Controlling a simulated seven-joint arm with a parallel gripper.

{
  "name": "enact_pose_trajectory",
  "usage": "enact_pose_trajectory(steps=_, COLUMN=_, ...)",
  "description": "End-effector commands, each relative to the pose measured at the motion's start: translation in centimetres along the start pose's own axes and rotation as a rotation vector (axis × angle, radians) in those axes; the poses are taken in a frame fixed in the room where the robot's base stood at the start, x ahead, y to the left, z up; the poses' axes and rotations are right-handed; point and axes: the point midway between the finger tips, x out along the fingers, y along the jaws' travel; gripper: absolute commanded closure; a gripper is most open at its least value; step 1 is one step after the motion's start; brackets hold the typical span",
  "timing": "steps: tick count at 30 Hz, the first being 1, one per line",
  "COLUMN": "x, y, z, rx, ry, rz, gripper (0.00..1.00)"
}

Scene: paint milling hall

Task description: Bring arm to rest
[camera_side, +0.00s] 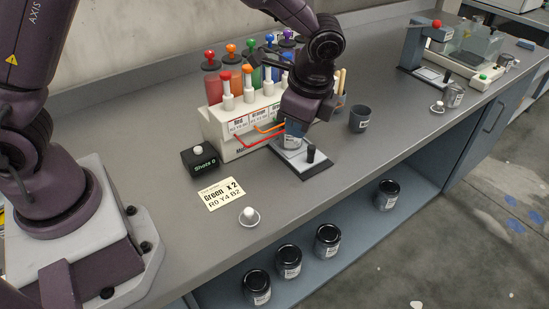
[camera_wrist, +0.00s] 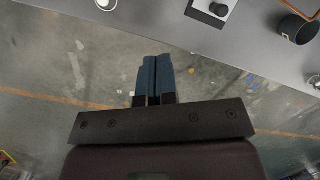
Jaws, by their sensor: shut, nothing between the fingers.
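My arm reaches over the bench (camera_side: 180,243) from the left.
The white rack (camera_side: 228,122) holds several coloured bottles. A dark cup (camera_side: 359,119), a black box (camera_side: 201,160) and a label card (camera_side: 222,193) stand or lie on the bench. Several dark-lidded cans (camera_side: 328,240) stand on the lower shelf. The bench front left is mostly clear.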

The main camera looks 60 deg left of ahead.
Motion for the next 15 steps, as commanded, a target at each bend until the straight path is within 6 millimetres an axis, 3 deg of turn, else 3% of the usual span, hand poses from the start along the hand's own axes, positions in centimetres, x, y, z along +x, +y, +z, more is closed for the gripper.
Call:
enact_pose_trajectory(steps=6, x=-5.4, y=2.5, z=6.8, rx=-0.408, ry=0.115, rz=0.024, gripper=1.00)
enact_pose_trajectory(steps=15, x=-9.8, y=7.5, z=15.0, rx=-0.869, ry=0.317, rz=0.052, gripper=1.00)
